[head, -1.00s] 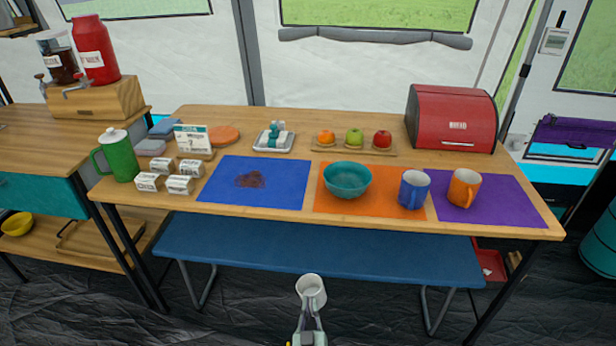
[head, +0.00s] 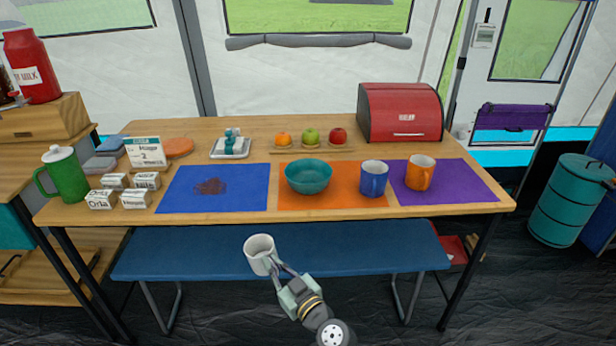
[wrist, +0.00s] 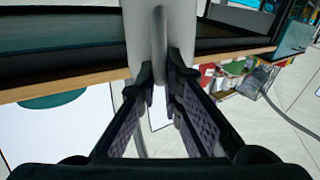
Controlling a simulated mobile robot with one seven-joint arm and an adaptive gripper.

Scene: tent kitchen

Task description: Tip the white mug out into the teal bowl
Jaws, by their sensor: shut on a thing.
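The white mug (head: 258,252) is in my gripper (head: 279,268), held upright or nearly so in front of the table, over the blue bench in the head view. In the wrist view my gripper (wrist: 165,90) is shut on the handle of the white mug (wrist: 190,30). Whether the mug holds anything is too small to tell. The teal bowl (head: 309,178) stands on the orange mat (head: 345,202) on the table, behind and to the right of the mug and apart from it.
A blue mug (head: 374,179) stands right of the bowl, and an orange mug (head: 419,173) on the purple mat (head: 470,185). The blue mat (head: 240,190) bears a dark patch. A fruit board (head: 290,151) lies behind the bowl. The blue bench (head: 370,250) is below the table's front edge.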

